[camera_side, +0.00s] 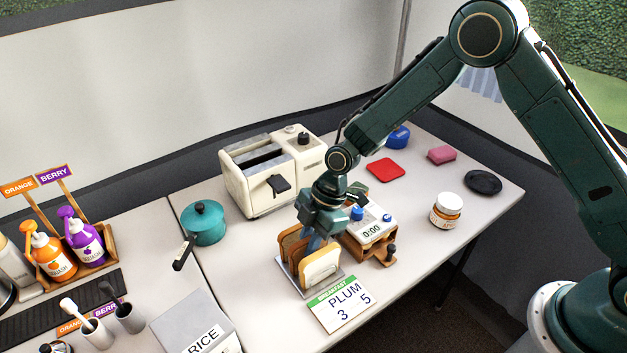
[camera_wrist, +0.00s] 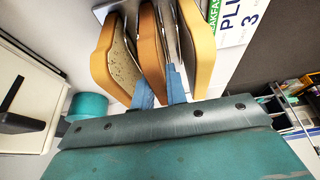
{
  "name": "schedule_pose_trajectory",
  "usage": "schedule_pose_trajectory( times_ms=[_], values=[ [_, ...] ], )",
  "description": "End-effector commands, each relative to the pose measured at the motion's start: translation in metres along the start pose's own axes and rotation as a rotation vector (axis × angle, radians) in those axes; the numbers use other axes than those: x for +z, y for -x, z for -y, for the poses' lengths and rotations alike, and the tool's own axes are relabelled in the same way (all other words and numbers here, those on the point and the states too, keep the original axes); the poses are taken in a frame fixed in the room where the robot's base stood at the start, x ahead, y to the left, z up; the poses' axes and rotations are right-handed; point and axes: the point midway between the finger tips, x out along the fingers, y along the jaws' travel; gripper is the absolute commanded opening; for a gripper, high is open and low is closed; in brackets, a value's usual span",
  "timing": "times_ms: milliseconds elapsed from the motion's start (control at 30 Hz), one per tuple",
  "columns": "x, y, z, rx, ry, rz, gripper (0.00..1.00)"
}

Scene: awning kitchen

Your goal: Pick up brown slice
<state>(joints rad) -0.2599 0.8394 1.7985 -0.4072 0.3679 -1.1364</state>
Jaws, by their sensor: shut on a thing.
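The bread rack (camera_side: 309,291) stands on the table under my gripper and holds three upright slices. The middle one is the brown slice (camera_wrist: 150,45); in the side view it is partly hidden by its neighbours and my gripper. A seeded slice (camera_wrist: 121,75) is on its left in the wrist view, and a pale slice (camera_wrist: 196,45) is on its right; the pale slice faces the front in the side view (camera_side: 321,266). My gripper (camera_side: 313,241) points down with its blue fingers (camera_wrist: 161,88) on either side of the brown slice, shut on it. The slice is still among the others at the rack.
A card reading PLUM (camera_side: 341,304) lies in front of the rack. A scale on a wooden stand (camera_side: 371,232) is close on the right. A cream toaster (camera_side: 265,170) stands behind, and a teal pot (camera_side: 204,223) is to the left. A jar (camera_side: 446,211) is farther right.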

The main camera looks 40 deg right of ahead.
Motion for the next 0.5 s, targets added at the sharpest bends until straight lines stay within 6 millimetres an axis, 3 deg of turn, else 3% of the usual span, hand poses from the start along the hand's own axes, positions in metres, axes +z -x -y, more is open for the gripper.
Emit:
schedule_pose_trajectory(
  times_ms=[267,500],
  values=[
    [-0.003,0.007,0.0,0.001,0.0,-0.001,0.01],
    [-0.013,0.03,-0.001,0.003,0.002,-0.001,0.01]
  ],
)
